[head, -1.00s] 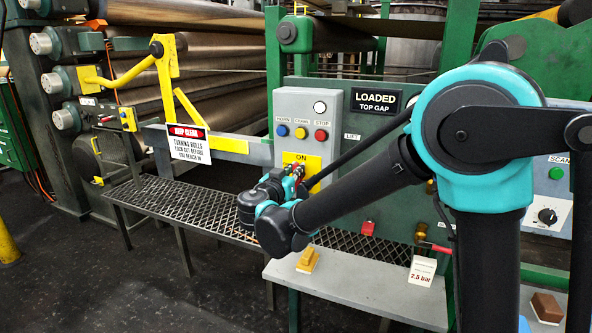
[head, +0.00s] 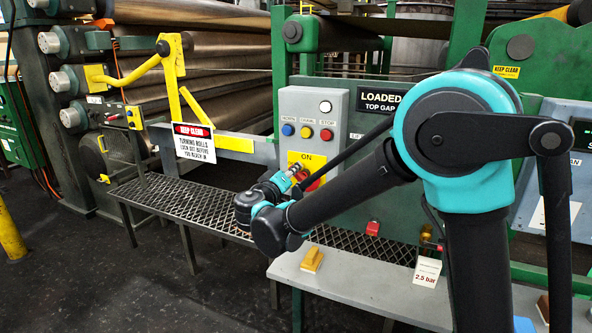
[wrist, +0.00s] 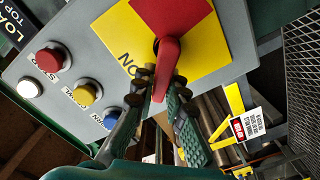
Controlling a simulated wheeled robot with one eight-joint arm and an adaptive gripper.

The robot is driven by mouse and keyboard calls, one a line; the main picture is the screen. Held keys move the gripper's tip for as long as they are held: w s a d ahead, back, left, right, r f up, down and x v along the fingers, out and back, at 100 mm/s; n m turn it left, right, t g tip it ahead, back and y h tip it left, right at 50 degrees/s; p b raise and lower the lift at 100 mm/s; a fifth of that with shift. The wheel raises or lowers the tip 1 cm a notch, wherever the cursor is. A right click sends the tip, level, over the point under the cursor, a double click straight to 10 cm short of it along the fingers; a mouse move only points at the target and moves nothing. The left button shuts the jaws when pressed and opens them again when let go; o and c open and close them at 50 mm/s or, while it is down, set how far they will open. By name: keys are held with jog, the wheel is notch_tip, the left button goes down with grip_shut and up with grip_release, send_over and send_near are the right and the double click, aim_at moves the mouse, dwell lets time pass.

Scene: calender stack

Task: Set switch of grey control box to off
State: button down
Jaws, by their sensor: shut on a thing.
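The grey control box (head: 303,98) stands upright on a green panel, and its face fills the upper part of the wrist view (wrist: 98,52). It carries a yellow plate marked ON and a red switch (wrist: 166,58) with a lever handle. My gripper (wrist: 164,80) is shut on the red lever, one finger on each side of it. In the head view my gripper (head: 299,178) is at the box's lower front, and the red switch (head: 314,182) is partly hidden behind it. The lever runs down from the red hub in the wrist view.
White, blue, yellow and red buttons (head: 307,132) sit above the switch. A mesh shelf (head: 180,200) is below and left, with a keep-clear sign (head: 194,143) above it. A grey bench (head: 350,290) holds a yellow-brown block (head: 312,259) and a 2.5 bar card (head: 427,272).

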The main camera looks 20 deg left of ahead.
jog(key=shift+a+f+n, duration=0.15)
jog(key=shift+f+n, duration=0.25)
jog(key=shift+n, duration=1.05)
jog(key=shift+a+f+n, duration=0.2)
jog(key=shift+f+n, duration=0.15)
jog(key=shift+n, duration=1.05)
jog(key=shift+a+f+n, duration=0.15)
jog(key=shift+f+n, duration=0.25)
jog(key=shift+n, duration=1.05)
jog(key=shift+f, duration=0.1)
jog(key=c, duration=1.5)
grip_release()
jog(key=shift+c, duration=0.2)
jog(key=s, duration=1.2)
jog(key=shift+a, duration=0.45)
